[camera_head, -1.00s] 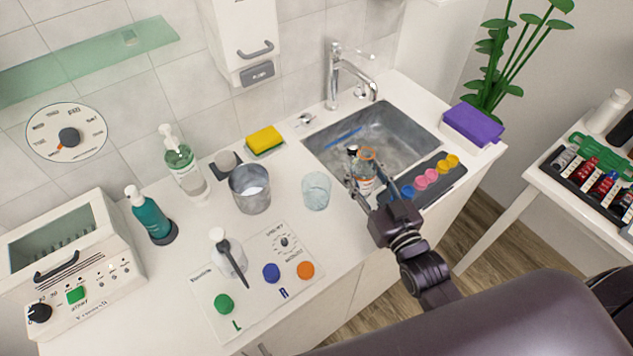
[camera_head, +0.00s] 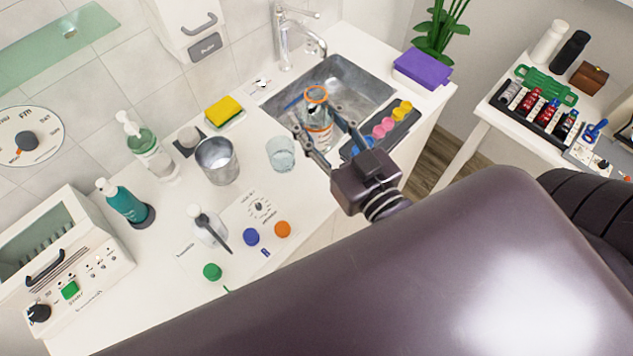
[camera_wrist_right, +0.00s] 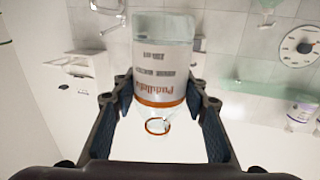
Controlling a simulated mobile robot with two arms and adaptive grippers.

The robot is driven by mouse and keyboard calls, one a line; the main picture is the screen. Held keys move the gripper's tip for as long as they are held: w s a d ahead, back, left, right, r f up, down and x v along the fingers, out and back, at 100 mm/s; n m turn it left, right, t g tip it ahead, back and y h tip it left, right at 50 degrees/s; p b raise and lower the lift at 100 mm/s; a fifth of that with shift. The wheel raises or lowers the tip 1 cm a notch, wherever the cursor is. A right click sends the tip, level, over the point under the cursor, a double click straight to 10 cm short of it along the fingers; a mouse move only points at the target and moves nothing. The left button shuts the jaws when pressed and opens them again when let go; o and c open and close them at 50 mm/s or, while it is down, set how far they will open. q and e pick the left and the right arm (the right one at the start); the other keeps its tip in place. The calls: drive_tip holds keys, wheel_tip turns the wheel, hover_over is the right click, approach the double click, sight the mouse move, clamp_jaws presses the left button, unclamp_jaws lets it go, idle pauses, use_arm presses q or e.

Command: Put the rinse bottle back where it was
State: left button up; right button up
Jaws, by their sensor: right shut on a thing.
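The rinse bottle (camera_head: 318,125) is a clear bottle with an orange ring at its top and a printed label. It also shows large in the right wrist view (camera_wrist_right: 161,75), upside down in that picture. My right gripper (camera_head: 321,137) is shut on it, one finger on each side. In the head view the bottle appears held up in front of the sink (camera_head: 355,85), covering part of its left front edge. I see no contact between its base and the counter. My left gripper is not in view.
A dark tray with coloured caps (camera_head: 407,123) lies right of my gripper. A glass (camera_head: 281,154), a metal cup (camera_head: 217,162) and a yellow sponge (camera_head: 224,111) stand to the left. The tap (camera_head: 283,45) rises behind the sink. A purple-topped box (camera_head: 423,68) stands at the right.

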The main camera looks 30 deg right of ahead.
sight(324, 152)
drive_tip(key=shift+s+r, duration=0.15)
wheel_tip(324, 152, down, 6)
drive_tip(key=b, duration=0.7)
drive_tip(key=shift+f, duration=6.75)
drive_tip(key=shift+f, duration=0.15)
drive_tip(key=o, duration=1.2)
drive_tip(key=shift+o, duration=0.2)
